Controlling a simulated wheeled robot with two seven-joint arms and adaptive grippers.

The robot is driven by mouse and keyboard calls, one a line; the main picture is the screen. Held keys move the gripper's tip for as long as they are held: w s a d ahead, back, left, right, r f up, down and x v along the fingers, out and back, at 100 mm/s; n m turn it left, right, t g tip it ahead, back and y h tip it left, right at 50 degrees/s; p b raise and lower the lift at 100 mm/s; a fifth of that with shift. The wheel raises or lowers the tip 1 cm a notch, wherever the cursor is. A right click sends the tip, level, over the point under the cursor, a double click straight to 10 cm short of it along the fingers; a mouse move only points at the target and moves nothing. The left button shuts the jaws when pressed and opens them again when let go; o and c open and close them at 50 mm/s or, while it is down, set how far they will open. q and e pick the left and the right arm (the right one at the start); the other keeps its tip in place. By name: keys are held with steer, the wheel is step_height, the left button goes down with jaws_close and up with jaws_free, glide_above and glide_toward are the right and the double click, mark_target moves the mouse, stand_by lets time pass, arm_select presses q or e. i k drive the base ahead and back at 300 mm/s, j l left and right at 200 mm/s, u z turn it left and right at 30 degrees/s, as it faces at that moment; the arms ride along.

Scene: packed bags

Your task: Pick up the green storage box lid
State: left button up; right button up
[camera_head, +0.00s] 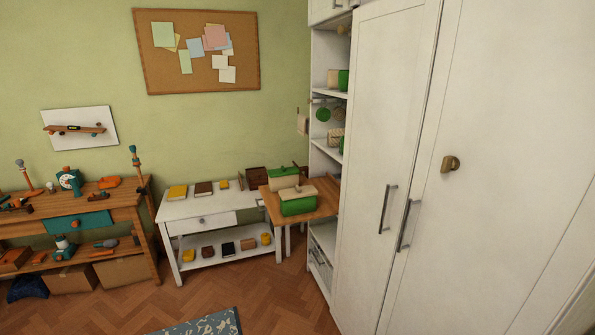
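A green storage box (298,206) stands on the small wooden table by the white cabinet. A beige lid (296,192) with a small handle lies on top of it. Just behind it is a beige box (282,185) with a green lid (283,172), partly hidden by the front box. Neither of my grippers is in view, and nothing is touching the boxes.
The wooden table (327,200) adjoins a white side table (205,215) with several books. A tall white wardrobe (385,150) fills the right. A wooden workbench (80,207) with tools stands left. The floor (150,310) is mostly open, with a blue rug (205,325) at the front.

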mark_target(284, 171)
steer(key=i+j+z, duration=0.35)
steer(key=i+j, duration=1.05)
steer(key=j, duration=0.25)
steer(key=i+j, duration=0.2)
steer(key=j, duration=0.2)
steer(key=i+j, duration=0.15)
steer(key=j, duration=0.25)
steer(key=i+j+z, duration=0.1)
steer(key=j, duration=0.3)
steer(key=i, duration=0.05)
